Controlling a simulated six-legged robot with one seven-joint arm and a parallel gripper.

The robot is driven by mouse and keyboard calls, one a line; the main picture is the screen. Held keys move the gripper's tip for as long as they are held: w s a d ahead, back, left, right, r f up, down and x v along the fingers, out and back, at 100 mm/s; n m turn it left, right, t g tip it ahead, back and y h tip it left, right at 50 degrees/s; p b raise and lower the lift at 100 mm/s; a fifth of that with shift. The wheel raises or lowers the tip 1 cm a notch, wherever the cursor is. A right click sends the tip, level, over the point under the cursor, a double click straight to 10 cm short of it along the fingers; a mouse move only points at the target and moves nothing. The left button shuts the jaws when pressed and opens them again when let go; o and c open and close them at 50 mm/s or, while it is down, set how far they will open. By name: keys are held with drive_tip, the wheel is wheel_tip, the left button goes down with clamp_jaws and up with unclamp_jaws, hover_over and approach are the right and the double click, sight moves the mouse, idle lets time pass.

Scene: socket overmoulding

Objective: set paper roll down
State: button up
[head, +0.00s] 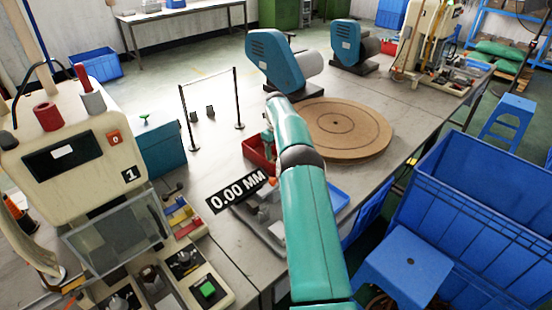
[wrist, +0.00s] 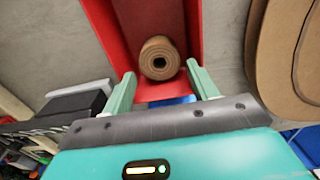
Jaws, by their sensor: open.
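The paper roll (wrist: 158,48) is a brown cylinder with a dark hollow core, its end facing my gripper in the wrist view. It lies inside a red tray (wrist: 103,17), which also shows in the head view (head: 257,154) on the table. My gripper (wrist: 160,69) is open, with one pale green finger on each side of the roll's near end. Gaps show between the fingers and the roll. In the head view my own arm hides most of the gripper, and I cannot make out the roll there.
A round brown turntable (head: 345,140) lies close to the right of the tray. A blue machine (head: 275,60) stands behind. A white machine (head: 60,140) is at left, and a large blue bin (head: 480,200) stands right of the table. Bare table lies left of the tray.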

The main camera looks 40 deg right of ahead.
drive_tip(key=s+a+r+n+t, duration=0.1)
drive_tip(key=a+r+n, duration=0.35)
drive_tip(key=r, duration=0.55)
drive_tip(key=a+r+n, duration=0.3)
drive_tip(key=a+r, duration=0.3)
drive_tip(key=r, duration=0.5)
drive_tip(key=s+a+r+n+t, duration=0.1)
drive_tip(key=s+a+r+n, duration=0.85)
drive_tip(key=a, duration=0.25)
drive_tip(key=s+a+r+n+t, duration=0.25)
drive_tip(key=s+a+n, duration=0.6)
drive_tip(key=s, duration=0.65)
drive_tip(key=s+a+f+n, duration=0.3)
drive_tip(key=s+n, duration=0.1)
drive_tip(key=s, duration=0.3)
drive_tip(key=s+a+f+n+t, duration=0.1)
drive_tip(key=s+a+f+n, duration=0.2)
drive_tip(key=s, duration=0.5)
drive_tip(key=shift+f+n, duration=0.8)
drive_tip(key=shift+n, duration=0.15)
